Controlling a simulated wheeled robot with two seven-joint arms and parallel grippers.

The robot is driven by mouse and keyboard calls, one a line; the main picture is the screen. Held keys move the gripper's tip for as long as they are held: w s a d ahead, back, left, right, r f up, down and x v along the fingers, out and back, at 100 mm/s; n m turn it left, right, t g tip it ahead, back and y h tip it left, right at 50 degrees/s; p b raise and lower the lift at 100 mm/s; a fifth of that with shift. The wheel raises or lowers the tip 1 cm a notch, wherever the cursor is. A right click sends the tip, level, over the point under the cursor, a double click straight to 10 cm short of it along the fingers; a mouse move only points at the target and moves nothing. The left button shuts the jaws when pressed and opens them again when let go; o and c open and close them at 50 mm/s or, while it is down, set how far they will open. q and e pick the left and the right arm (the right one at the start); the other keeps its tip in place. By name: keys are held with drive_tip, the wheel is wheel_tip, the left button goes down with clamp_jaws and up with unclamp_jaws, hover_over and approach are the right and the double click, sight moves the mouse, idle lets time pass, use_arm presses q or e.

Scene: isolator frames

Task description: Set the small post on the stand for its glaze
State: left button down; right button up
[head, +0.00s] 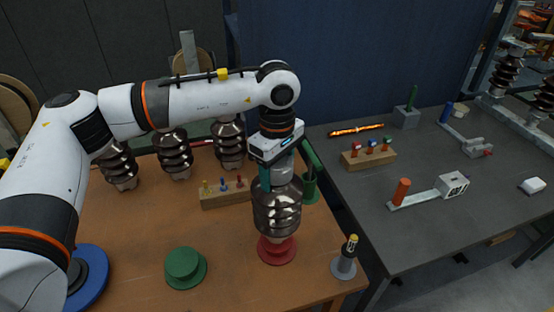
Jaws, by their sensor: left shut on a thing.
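My left gripper (279,172) points down and is shut on the top of a dark, glossy ribbed post (277,208). The post is upright, with a pale lower end right over the middle of the red round stand (277,252). I cannot tell whether it rests on the stand or hangs just above it. A green round stand (184,266) is empty to the left. A blue round stand (90,275) is at the far left, partly hidden by my arm. My right gripper is not in view.
Several similar dark posts (174,152) stand along the back of the wooden table (135,225). A wooden block with coloured pegs (226,193), a green holder (310,185) and a grey yellow-topped tool (345,258) are near the held post. A grey bench (420,230) is at right.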

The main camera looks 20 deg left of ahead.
use_arm(q)
drive_tip(key=shift+w+f+p, duration=0.1)
drive_tip(key=shift+f+p, duration=0.3)
drive_tip(key=shift+f, duration=0.65)
drive_tip(key=c, duration=0.9)
unclamp_jaws()
drive_tip(key=shift+f, duration=0.4)
drive_tip(key=o, duration=0.5)
drive_tip(key=shift+s+r, duration=0.1)
drive_tip(key=shift+s, duration=0.1)
drive_tip(key=shift+r, duration=0.1)
